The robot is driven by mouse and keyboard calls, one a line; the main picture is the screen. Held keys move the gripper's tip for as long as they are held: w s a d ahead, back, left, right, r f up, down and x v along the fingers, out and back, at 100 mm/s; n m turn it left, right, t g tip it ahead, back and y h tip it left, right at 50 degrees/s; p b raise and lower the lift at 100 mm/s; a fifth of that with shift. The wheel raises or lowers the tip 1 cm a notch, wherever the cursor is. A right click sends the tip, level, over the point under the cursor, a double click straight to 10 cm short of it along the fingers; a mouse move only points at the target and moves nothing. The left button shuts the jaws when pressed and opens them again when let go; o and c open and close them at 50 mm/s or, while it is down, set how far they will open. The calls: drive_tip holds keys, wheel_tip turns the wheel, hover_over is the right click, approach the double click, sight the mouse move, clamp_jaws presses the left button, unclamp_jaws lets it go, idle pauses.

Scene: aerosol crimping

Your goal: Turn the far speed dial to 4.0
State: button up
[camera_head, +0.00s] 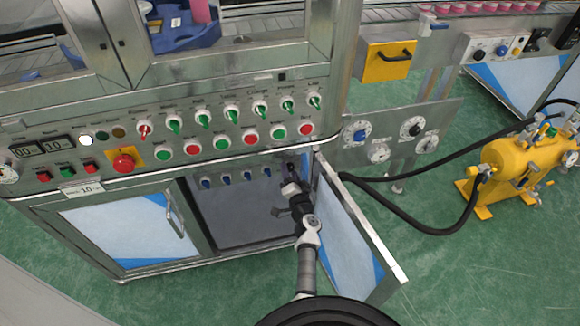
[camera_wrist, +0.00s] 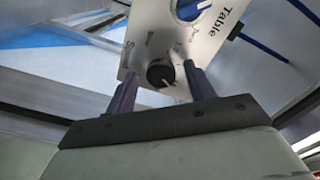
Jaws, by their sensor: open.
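In the wrist view a pale plate (camera_wrist: 203,52) printed "Table" carries a small black dial (camera_wrist: 158,73) with a white pointer line. A larger blue-and-white dial (camera_wrist: 190,9) is cut off at the top edge. My gripper (camera_wrist: 162,69) is open, with one finger on each side of the black dial. I cannot tell whether the fingers touch it, and its scale is too small to read. In the head view my gripper (camera_head: 291,170) is inside the open cabinet, at the right end of its dial row; it hides the dial there.
Several blue dials (camera_head: 226,179) line the cabinet's back wall to the left of my gripper. The open cabinet door (camera_head: 350,235) stands close to the right of my arm. The control panel with switches and buttons (camera_head: 193,147) is above the opening.

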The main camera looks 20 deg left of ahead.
drive_tip(key=shift+w+a, duration=0.1)
drive_tip(key=c, duration=1)
drive_tip(key=shift+m, duration=0.4)
drive_tip(key=m+b, duration=0.1)
drive_tip(key=m, duration=0.6)
drive_tip(key=m+b, duration=0.1)
drive_tip(key=m, duration=0.3)
drive_tip(key=shift+r+b, duration=0.3)
drive_tip(key=shift+b, duration=0.05)
drive_tip(key=shift+w, duration=0.1)
